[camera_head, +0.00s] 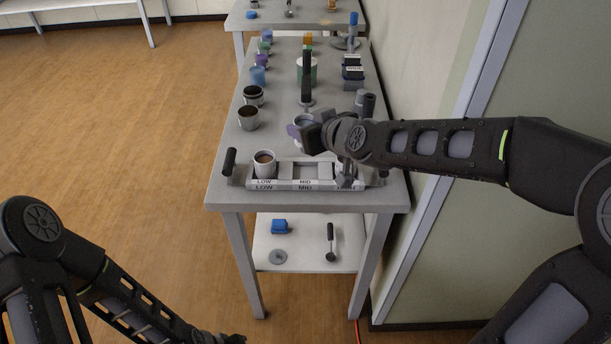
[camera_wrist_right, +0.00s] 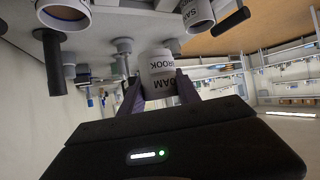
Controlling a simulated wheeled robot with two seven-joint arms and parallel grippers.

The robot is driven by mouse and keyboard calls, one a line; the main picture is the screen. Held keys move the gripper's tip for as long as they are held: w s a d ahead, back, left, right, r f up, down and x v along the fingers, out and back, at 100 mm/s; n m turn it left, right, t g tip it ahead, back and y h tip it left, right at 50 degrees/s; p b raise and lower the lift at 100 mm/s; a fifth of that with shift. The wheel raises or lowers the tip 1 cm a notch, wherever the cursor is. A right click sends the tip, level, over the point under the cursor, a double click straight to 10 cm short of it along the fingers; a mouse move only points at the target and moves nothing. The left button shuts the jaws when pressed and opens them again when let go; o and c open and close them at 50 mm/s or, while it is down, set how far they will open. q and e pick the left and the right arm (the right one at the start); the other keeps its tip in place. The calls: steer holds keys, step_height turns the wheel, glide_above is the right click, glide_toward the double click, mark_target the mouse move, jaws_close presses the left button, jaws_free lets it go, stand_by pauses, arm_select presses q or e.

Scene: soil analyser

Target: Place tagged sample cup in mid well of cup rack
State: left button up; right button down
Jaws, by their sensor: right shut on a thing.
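In the head view the cup rack (camera_head: 326,184) lies near the table's front edge, with LOW and MID labels readable. A filled cup (camera_head: 264,166) sits in the LOW well. The MID well looks empty. The right end of the rack is partly hidden by my right arm. My right gripper (camera_head: 308,131) is shut on the sample cup (camera_head: 303,120), behind the rack's middle. In the right wrist view the held cup (camera_wrist_right: 158,66) is white with dark lettering, upside down in that picture, between the two fingers.
Two dark-filled cups (camera_head: 248,117) (camera_head: 253,95) stand on the table's left side. A black-topped post (camera_head: 306,92) rises behind the gripper. Dark blocks (camera_head: 352,72) stand at the back right. A wall runs along the table's right side.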

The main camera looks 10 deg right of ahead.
step_height(320, 180, down, 6)
steer(key=b, duration=0.3)
steer(key=shift+r, duration=0.1)
steer(key=shift+f, duration=0.25)
steer(key=shift+f+b, duration=0.7)
steer(key=shift+f, duration=1.15)
steer(key=shift+f, duration=0.1)
steer(key=shift+f, duration=0.1)
steer(key=c, duration=0.9)
jaws_free()
steer(key=shift+o, duration=0.2)
